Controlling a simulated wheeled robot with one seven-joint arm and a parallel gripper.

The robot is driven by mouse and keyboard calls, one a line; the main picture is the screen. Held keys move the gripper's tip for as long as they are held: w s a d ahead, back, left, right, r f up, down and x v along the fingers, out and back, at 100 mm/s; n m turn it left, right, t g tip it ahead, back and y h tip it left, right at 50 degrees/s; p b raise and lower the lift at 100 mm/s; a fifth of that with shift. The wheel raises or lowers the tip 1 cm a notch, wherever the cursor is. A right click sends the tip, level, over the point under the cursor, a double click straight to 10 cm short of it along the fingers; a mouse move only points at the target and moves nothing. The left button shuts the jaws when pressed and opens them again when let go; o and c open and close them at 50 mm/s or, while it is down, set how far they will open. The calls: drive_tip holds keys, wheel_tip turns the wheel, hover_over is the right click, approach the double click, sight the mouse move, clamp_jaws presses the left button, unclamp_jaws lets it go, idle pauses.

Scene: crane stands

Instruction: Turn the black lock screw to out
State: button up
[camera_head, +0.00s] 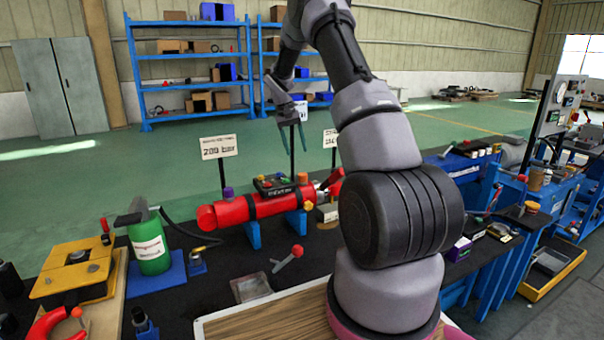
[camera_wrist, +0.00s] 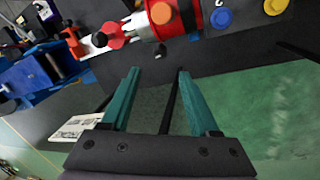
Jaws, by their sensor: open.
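The red cylinder (camera_head: 235,214) lies on blue supports on the black bench in the head view. Its end shows at the top of the wrist view (camera_wrist: 186,20), with an orange knob (camera_wrist: 163,13) and a pale shaft beside a red star knob (camera_wrist: 112,36). A small black screw-like part (camera_wrist: 161,51) sits at the cylinder's lower edge; I cannot tell surely that it is the lock screw. My gripper (camera_wrist: 160,72) is open, with teal fingers apart and nothing gripped. In the head view my gripper (camera_head: 288,150) hangs above and behind the cylinder.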

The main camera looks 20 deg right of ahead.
drive_tip(key=x, duration=1)
drive_tip(key=shift+f, duration=0.25)
drive_tip(key=shift+c, duration=0.4)
clamp_jaws()
